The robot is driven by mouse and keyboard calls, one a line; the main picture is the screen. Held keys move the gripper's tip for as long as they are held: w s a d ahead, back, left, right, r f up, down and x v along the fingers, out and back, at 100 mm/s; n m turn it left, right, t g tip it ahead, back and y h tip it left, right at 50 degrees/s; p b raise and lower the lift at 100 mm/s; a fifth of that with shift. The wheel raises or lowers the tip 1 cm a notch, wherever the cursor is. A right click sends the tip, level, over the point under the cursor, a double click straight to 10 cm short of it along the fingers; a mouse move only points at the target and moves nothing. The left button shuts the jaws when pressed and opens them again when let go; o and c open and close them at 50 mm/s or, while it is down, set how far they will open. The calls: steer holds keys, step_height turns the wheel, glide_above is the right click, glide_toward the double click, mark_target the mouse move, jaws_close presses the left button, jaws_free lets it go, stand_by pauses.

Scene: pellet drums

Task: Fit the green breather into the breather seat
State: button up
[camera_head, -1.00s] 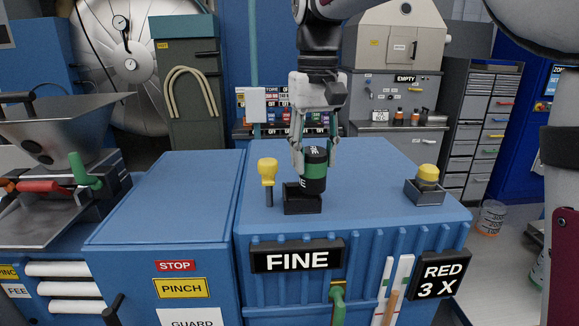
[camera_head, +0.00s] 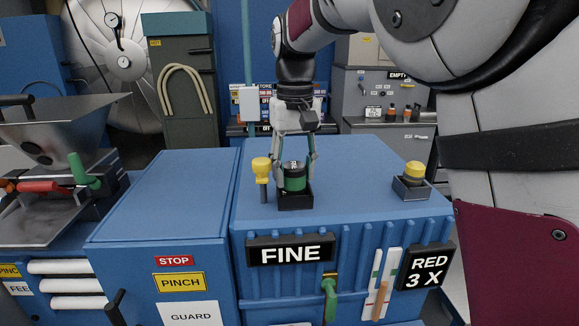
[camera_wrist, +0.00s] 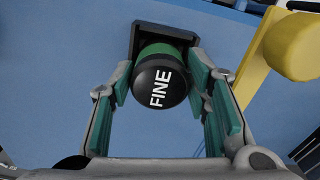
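The green breather (camera_head: 294,184) has a green band and a black cap. It stands about upright with its lower end inside the black square breather seat (camera_head: 296,202) on the blue cabinet top. In the wrist view the cap of the breather (camera_wrist: 160,88) reads FINE, with the seat (camera_wrist: 137,40) behind it. How deep its lower end sits is hidden by the seat wall. My gripper (camera_head: 295,170) is above, its fingers on both sides of the breather. The fingers look spread, with narrow gaps beside the breather. In the wrist view the gripper (camera_wrist: 163,85) has green pads flanking the cap.
A yellow-handled tool (camera_head: 262,172) stands upright close left of the seat, near my left finger. A yellow-capped part sits in a grey holder (camera_head: 411,190) at the right of the cabinet top (camera_head: 350,175). The top between them is clear.

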mark_target(294, 165)
steer(key=shift+r, duration=0.1)
step_height(294, 165, up, 11)
steer(key=b, duration=0.3)
steer(key=s+d+m+t+y, duration=0.1)
steer(key=s+d, duration=0.4)
steer(key=d, duration=0.1)
steer(key=s+d+f+t, duration=0.2)
steer(key=s+d+f, duration=0.1)
steer(key=s+f, duration=0.4)
steer(key=s+d+f+m+t+h, duration=0.1)
steer(key=s+d+f, duration=0.3)
steer(key=s+f, duration=0.4)
steer(key=s+t, duration=0.1)
steer(key=s, duration=0.2)
steer(key=shift+f+t, duration=0.15)
steer(key=shift+t, duration=0.15)
steer(key=shift+c, duration=0.6)
